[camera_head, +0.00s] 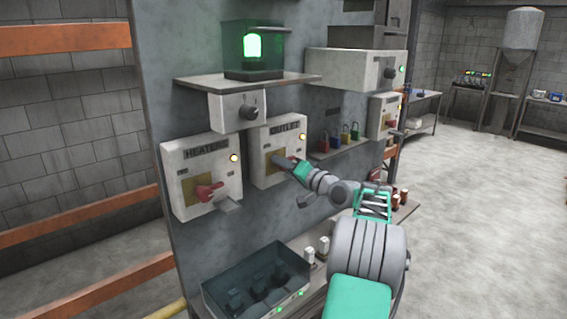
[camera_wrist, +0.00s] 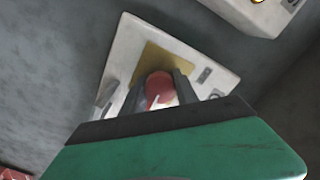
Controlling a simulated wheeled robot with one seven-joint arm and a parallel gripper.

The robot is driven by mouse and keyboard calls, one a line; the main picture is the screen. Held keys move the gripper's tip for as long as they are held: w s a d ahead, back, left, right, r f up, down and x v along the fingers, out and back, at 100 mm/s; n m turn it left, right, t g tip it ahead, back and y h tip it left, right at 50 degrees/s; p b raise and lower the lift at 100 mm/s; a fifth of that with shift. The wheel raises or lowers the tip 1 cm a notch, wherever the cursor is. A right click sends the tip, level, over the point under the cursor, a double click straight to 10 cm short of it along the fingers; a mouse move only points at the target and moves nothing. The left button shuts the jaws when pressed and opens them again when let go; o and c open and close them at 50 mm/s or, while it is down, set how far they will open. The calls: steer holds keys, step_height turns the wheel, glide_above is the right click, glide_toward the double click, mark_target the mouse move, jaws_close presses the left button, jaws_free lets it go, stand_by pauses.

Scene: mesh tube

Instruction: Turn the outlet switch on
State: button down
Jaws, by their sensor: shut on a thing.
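The outlet switch box (camera_head: 263,140) is a white panel labelled OUTLET, mounted on the grey board, with an amber light at its upper right. It also shows in the wrist view (camera_wrist: 126,48), with a brass-coloured plate (camera_wrist: 152,58) in its middle. My gripper (camera_head: 293,165) is at the front of this box. In the wrist view, the dark fingers of my gripper (camera_wrist: 160,92) are shut on the red switch handle (camera_wrist: 157,86), one on each side. The handle's exact angle is partly hidden by the fingers.
The HEATER box (camera_head: 200,165) with a red handle (camera_head: 208,191) is just left. A knob box (camera_head: 238,111) and shelf (camera_head: 247,80) with a green lamp (camera_head: 252,46) are above. Coloured padlocks (camera_head: 345,132) sit right. A dark bin (camera_head: 257,284) is below.

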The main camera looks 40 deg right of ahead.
steer(key=shift+m, duration=0.3)
steer(key=c, duration=0.9)
jaws_free()
steer(key=shift+c, duration=0.2)
steer(key=s+b, duration=0.2)
steer(key=s, duration=0.5)
steer(key=shift+s, duration=0.4)
steer(key=shift+d, duration=0.1)
